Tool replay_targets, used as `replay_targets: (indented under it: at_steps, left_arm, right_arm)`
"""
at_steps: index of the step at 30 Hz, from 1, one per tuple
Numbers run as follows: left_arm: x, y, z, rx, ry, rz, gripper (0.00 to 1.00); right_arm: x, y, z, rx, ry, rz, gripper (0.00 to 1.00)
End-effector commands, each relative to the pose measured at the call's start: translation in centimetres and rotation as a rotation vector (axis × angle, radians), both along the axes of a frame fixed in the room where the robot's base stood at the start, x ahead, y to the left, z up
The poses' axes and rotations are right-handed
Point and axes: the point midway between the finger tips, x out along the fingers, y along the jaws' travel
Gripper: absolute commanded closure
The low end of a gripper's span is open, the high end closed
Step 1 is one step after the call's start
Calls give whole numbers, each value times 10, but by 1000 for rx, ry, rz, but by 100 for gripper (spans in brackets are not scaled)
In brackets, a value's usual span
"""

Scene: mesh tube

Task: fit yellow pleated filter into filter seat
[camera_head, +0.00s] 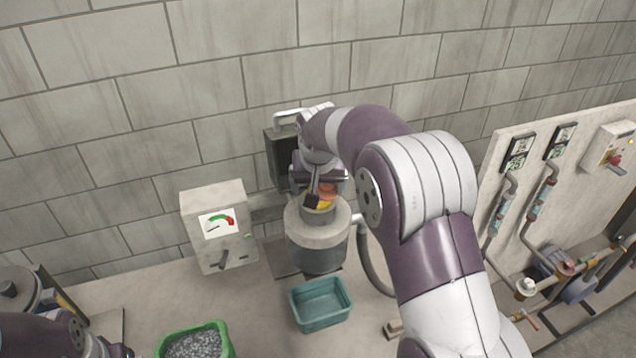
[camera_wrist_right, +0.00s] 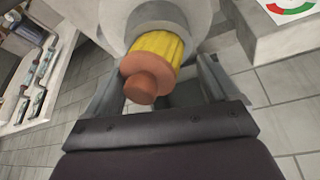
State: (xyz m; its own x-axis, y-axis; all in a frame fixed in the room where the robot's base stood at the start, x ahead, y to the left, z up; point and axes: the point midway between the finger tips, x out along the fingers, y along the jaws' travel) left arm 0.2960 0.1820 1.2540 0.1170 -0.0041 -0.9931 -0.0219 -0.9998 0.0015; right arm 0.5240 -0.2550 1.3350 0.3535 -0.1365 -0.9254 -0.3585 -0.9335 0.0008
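The yellow pleated filter (camera_wrist_right: 160,48) has an orange end cap with a round knob. In the right wrist view its far end is inside the grey round filter seat (camera_wrist_right: 200,12), and part of the pleats shows outside. In the head view the filter (camera_head: 323,203) sticks up from the top of the grey seat housing (camera_head: 317,258), partly hidden by my gripper. My right gripper (camera_wrist_right: 160,82) has its fingers on both sides of the filter, with a visible gap on the right side. It looks open. My left arm shows at the lower left; its fingertips are out of view.
A gauge box (camera_head: 214,226) stands left of the housing. A teal bin (camera_head: 320,305) and a green tub of grey granules (camera_head: 196,343) are in front. A pipe panel (camera_head: 530,190) stands at right. A block wall is close behind.

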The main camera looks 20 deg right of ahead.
Motion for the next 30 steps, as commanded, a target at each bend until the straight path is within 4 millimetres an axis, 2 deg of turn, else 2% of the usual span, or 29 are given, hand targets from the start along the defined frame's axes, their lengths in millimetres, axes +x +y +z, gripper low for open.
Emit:
replay_targets:
  at_steps: [5, 8, 14, 15, 19, 21, 27, 29, 30]
  left_arm:
    - [0, 0, -1, 0, 0, 0, 12]
    - [0, 0, -6, 0, 0, 0, 12]
    - [0, 0, -26, 0, 0, 0, 12]
    - [0, 0, -10, 0, 1, 0, 12]
    - [0, 0, 7, 0, -1, 0, 12]
    - [0, 0, 13, 0, -1, 0, 12]
    - [0, 0, 13, 0, 0, 0, 12]
    - [0, 0, 13, 0, 0, 0, 12]
    - [0, 0, 13, 0, 0, 0, 12]
  right_arm:
    - [0, 0, 2, 0, -3, 0, 12]
    - [-3, 2, 10, 0, -6, 1, 12]
    - [-21, 9, 55, 0, -10, 0, 12]
    - [-25, 10, 76, 0, -7, 0, 12]
    - [-35, 14, 104, -1, -4, 0, 12]
    - [-39, 15, 111, -1, -4, 0, 12]
    - [-44, 17, 111, 0, 1, 4, 12]
    - [-50, 22, 98, 3, 20, 29, 12]
    - [-60, 27, 81, 7, 45, 63, 12]
